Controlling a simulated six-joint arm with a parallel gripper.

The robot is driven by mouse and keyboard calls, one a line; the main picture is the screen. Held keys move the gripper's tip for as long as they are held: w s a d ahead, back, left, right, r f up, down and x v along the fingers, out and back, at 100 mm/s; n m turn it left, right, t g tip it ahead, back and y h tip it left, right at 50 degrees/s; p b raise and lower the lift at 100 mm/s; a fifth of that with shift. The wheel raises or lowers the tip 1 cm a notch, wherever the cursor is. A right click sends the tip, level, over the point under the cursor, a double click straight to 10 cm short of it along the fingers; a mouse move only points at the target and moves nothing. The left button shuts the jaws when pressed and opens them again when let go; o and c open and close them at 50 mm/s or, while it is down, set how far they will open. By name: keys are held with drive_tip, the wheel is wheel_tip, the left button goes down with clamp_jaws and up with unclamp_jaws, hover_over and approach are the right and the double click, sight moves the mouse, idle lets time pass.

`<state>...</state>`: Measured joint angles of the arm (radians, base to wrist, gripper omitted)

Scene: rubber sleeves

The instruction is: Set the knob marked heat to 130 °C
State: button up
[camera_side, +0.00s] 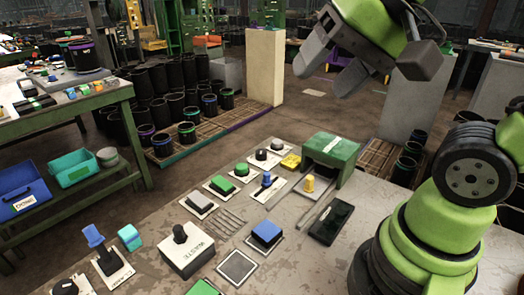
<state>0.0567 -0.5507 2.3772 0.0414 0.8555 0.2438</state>
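My gripper (322,80) hangs in the air at the upper right, above and behind the control panel. Its two grey fingers are apart with nothing between them. The panel's worktop (330,262) carries several controls on white plates. Another dark knob (65,288) is at the lower left edge, partly cut off. The markings by the knobs are too small to read, so I cannot tell which is heat or its setting.
A green housing (332,150) rises at the panel's far right. A blue lever (94,238), a black lever on a box marked WASTE (190,258) and a blue button (266,232) stand up from the panel. Black sleeves (187,133) stand on a pallet behind. Air around my gripper looks clear.

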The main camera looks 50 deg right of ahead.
drive_tip(key=w+d+f+m+g, duration=0.15)
drive_tip(key=w+d+m, duration=0.25)
drive_tip(key=w+m, duration=0.55)
drive_tip(key=m+h, duration=0.1)
drive_tip(key=m, duration=1.7)
hover_over(262, 151)
drive_tip(key=s, duration=0.4)
wheel_tip(262, 151, down, 20)
drive_tip(key=f, duration=0.1)
drive_tip(key=shift+g, duration=0.45)
drive_tip(key=x, duration=0.9)
drive_tip(key=shift+w+d+f, duration=0.2)
drive_tip(key=shift+d, duration=0.05)
drive_tip(key=shift+c, duration=0.2)
drive_tip(key=c, duration=0.9)
